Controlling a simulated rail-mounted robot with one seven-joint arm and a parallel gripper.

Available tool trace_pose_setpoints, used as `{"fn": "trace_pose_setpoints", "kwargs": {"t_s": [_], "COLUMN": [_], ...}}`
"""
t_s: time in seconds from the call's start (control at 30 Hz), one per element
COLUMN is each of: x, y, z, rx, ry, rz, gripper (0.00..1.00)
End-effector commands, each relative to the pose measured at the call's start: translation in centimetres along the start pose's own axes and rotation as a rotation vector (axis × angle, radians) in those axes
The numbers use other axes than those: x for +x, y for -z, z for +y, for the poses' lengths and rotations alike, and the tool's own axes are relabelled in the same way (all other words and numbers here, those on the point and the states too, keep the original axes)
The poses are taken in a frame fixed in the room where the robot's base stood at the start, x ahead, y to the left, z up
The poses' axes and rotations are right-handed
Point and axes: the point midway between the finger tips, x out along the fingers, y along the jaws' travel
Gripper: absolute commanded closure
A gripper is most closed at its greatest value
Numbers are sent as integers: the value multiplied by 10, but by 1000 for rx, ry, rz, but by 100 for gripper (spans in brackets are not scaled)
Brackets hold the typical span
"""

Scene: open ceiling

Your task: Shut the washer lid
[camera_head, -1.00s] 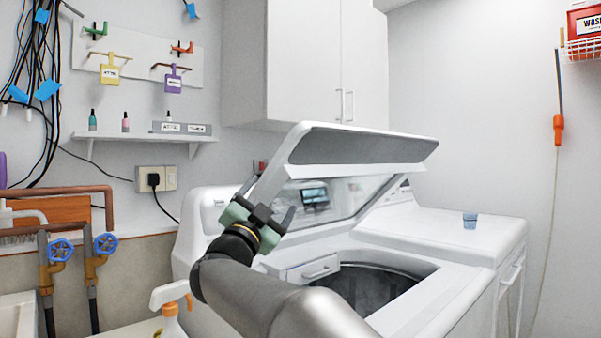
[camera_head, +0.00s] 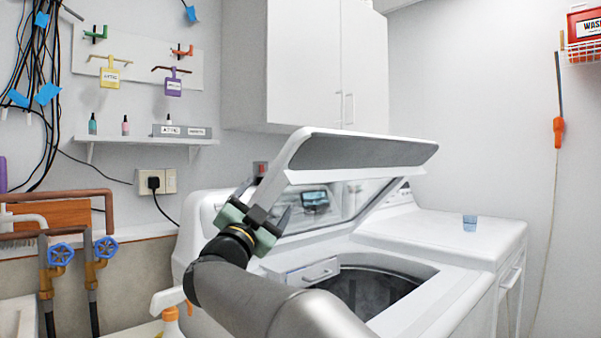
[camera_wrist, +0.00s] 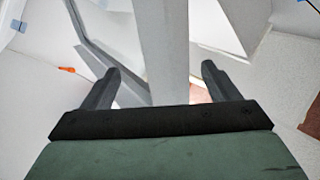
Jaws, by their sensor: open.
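The washer lid (camera_head: 370,152) is tilted up, partly open, above the white washer (camera_head: 455,300). Its clear window shows below the front edge. The drum opening (camera_head: 365,290) is uncovered. My gripper (camera_head: 270,205) is at the lid's left side edge. In the wrist view my gripper (camera_wrist: 160,82) has its two dark fingers apart, with the lid's white side edge (camera_wrist: 160,45) running between them. I see gaps between the edge and both fingers. The lid's hinge is partly hidden by my gripper.
A wall cabinet (camera_head: 300,70) hangs above the lid. A spray bottle (camera_head: 170,315) stands at the lower left, close to my arm. Pipes with blue valves (camera_head: 61,254) are at far left.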

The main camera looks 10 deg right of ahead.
Motion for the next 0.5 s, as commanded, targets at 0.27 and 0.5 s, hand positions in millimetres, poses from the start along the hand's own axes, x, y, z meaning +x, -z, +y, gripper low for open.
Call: {"fn": "trace_pose_setpoints", "kwargs": {"t_s": [0.27, 0.5], "x": [-16, -28], "y": [6, 11], "z": [-6, -10], "rx": [2, 2], "ry": [1, 0], "rz": [-1, 0], "gripper": [18, 18]}}
